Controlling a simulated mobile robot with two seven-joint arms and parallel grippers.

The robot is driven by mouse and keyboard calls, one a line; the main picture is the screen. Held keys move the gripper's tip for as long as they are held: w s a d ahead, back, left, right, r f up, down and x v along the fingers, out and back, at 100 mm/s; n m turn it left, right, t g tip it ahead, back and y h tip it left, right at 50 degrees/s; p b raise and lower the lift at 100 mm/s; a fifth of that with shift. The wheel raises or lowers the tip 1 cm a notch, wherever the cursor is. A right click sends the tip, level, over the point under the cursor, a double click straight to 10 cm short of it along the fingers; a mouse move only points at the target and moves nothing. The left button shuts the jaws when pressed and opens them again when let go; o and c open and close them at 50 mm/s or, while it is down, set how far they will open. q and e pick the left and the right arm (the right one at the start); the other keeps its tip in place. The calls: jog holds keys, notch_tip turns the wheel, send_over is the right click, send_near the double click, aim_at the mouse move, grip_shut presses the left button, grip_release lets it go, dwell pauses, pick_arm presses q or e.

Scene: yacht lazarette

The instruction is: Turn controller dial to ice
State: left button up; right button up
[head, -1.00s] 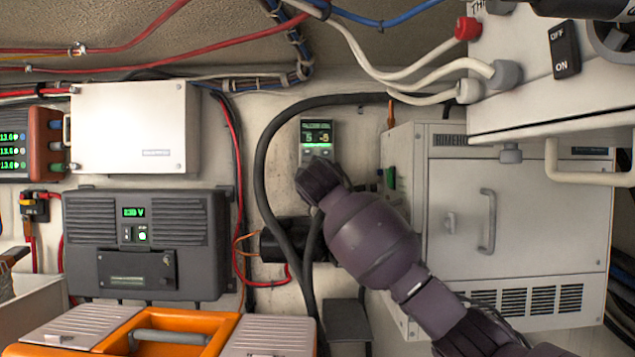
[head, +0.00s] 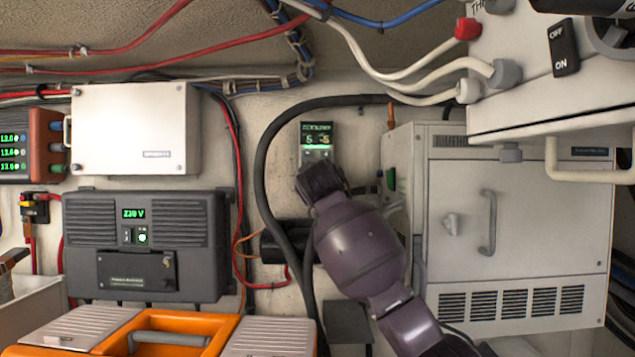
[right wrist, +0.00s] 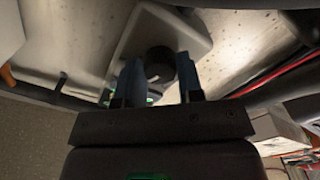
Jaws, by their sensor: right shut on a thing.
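The controller (head: 317,141) is a small grey box with a lit green display, fixed to the wall in the middle of the head view. My right gripper (head: 316,172) is at its lower part and hides the dial there. In the right wrist view the round black dial (right wrist: 159,66) sits on the controller's pale face (right wrist: 185,28), with a light mark on it. The two fingers of my right gripper (right wrist: 160,80) stand on either side of the dial, shut on it. The controller's small labels are too small to read. My left gripper is not in view.
Thick black cables (head: 262,165) loop just left of the controller. A white cabinet (head: 525,210) stands right of my right arm, and a switch box (head: 565,95) juts out above it. A dark charger (head: 145,245) and an orange toolbox (head: 185,322) are at left.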

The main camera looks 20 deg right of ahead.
dwell(0.3)
jog(key=o, duration=0.9)
jog(key=b+v, duration=0.2)
jog(key=v, duration=0.8)
jog(key=shift+s+a, duration=0.1)
jog(key=shift+s, duration=0.3)
